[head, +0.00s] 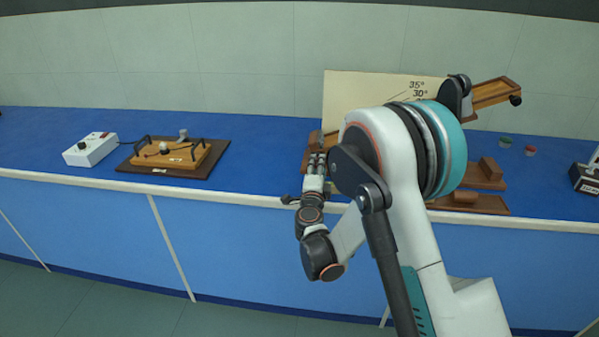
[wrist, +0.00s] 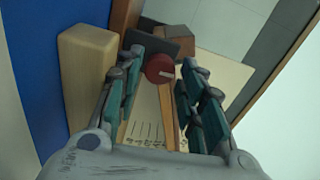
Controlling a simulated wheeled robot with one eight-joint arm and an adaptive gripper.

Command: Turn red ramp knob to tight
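The red ramp knob (wrist: 158,69) shows in the wrist view, round with a pale pointer line on its face, in front of a dark plate (wrist: 152,43). My gripper (wrist: 164,72) is open, with one teal-padded finger on each side of the knob. Gaps show between the fingers and the knob, and I cannot tell whether either touches it. In the head view my gripper (head: 316,163) is at the ramp's left end, and my arm hides the knob and much of the ramp.
In the wrist view a pale wooden block (wrist: 86,75) stands left of the fingers. A cream angle board (head: 350,95) stands behind my arm. A white control box (head: 91,149) and a wooden apparatus (head: 172,155) sit at left. Blue bench between is clear.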

